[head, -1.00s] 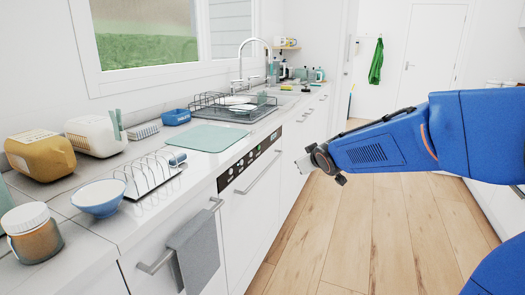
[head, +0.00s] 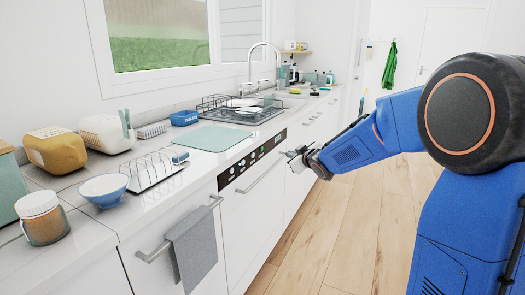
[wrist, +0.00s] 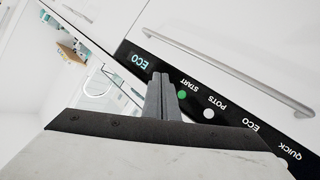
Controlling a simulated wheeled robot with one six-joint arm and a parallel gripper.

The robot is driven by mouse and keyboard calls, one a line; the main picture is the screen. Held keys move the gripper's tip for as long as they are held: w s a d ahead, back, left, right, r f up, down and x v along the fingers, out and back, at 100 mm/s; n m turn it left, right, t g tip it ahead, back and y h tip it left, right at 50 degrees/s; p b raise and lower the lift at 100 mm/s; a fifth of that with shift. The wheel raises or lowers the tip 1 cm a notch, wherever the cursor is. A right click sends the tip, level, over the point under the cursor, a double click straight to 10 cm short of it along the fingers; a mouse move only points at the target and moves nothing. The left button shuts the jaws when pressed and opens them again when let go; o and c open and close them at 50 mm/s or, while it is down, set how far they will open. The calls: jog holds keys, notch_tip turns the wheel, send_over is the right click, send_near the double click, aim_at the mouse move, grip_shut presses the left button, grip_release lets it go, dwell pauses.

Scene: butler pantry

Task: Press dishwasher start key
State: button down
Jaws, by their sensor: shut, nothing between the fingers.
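The dishwasher (head: 250,205) is a white front under the counter, with a black control panel (head: 252,160) along its top and a long bar handle below. In the wrist view the panel appears rotated, with a lit ECO display (wrist: 140,61). A green round key (wrist: 182,95) sits by the word START, and a white key (wrist: 208,114) is beside it by POTS. My gripper (wrist: 161,77) is shut and empty. Its fingertips appear between the display and the green key; whether they touch the panel cannot be told. In the head view my gripper (head: 290,154) is near the panel's far end.
The dishwasher bar handle (head: 262,170) sticks out below the panel. A grey towel (head: 193,247) hangs from a handle to the left. The counter above holds a green mat (head: 212,138), a dish rack (head: 240,112) and a bowl (head: 104,189). The wooden floor (head: 345,235) is clear.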

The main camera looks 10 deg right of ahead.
aim_at(262, 149)
jog(key=w+a, duration=0.5)
jog(key=a, duration=0.2)
dwell(0.5)
jog(key=shift+w+a, duration=0.1)
jog(key=shift+a, duration=0.05)
dwell(1.8)
jog(key=shift+w+a, duration=0.25)
